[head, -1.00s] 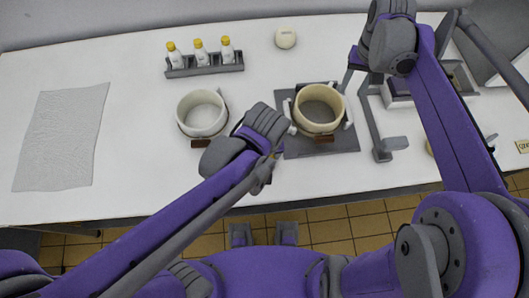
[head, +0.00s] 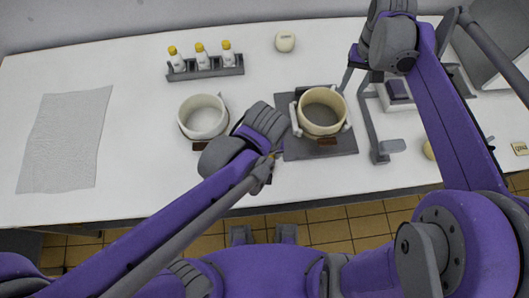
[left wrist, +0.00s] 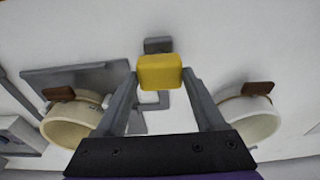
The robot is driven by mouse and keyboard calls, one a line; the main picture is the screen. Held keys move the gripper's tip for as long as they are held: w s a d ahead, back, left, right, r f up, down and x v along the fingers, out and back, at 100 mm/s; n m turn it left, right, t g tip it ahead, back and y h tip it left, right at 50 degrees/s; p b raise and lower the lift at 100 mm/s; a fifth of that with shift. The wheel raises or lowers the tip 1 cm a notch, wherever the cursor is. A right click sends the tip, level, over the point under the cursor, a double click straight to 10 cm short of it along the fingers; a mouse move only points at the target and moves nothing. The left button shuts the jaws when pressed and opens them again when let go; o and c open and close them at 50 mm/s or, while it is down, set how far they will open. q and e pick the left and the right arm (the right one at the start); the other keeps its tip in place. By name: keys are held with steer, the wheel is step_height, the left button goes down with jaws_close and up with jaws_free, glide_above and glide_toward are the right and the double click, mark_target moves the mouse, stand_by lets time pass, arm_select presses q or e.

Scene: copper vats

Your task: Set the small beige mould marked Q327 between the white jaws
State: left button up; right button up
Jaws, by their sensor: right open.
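A round beige mould (head: 322,131) sits between white jaws (head: 347,120) on a grey plate (head: 340,150); its brown tag is unreadable. It also shows at the left of the left wrist view (left wrist: 68,142). A smaller pale beige round piece (head: 285,41) lies on the table at the back, its mark too small to read. In the left wrist view, my left gripper (left wrist: 160,74) has its fingers on both sides of a yellow block (left wrist: 160,73). The left fingertips are hidden in the head view. My right gripper (head: 355,82) is open, right of the beige mould.
A white round pot (head: 205,135) stands left of the plate. Several yellow-capped bottles stand in a grey rack (head: 205,70) behind it. A grey stand (head: 376,135) is right of the plate. A translucent sheet (head: 60,145) lies at the left. A marked beige block (head: 520,148) is far right.

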arm_select(q)
steer(key=o, duration=0.4)
steer(key=shift+o, duration=0.2)
step_height(320, 180, up, 11)
steer(key=s+p, duration=0.1)
steer(key=a+f+t, duration=0.2)
steer(key=a+f, duration=0.1)
steer(key=a, duration=0.6)
steer(key=a+f+t, duration=0.2)
steer(key=a+f, duration=0.1)
steer(key=a, duration=0.6)
steer(key=shift+w+a+f+m, duration=0.2)
steer(key=shift+w+a+m, duration=0.15)
steer(key=shift+w+m, duration=0.05)
arm_select(e)
steer(key=s+a+f+n+t, duration=0.1)
steer(key=s+a+f+t, duration=0.1)
steer(key=s, duration=0.5)
steer(key=s+a+f+n+t, duration=0.1)
steer(key=s+a+f+t, duration=0.2)
steer(key=s, duration=0.5)
steer(key=shift+a+n, duration=0.3)
steer(key=shift+a, duration=0.6)
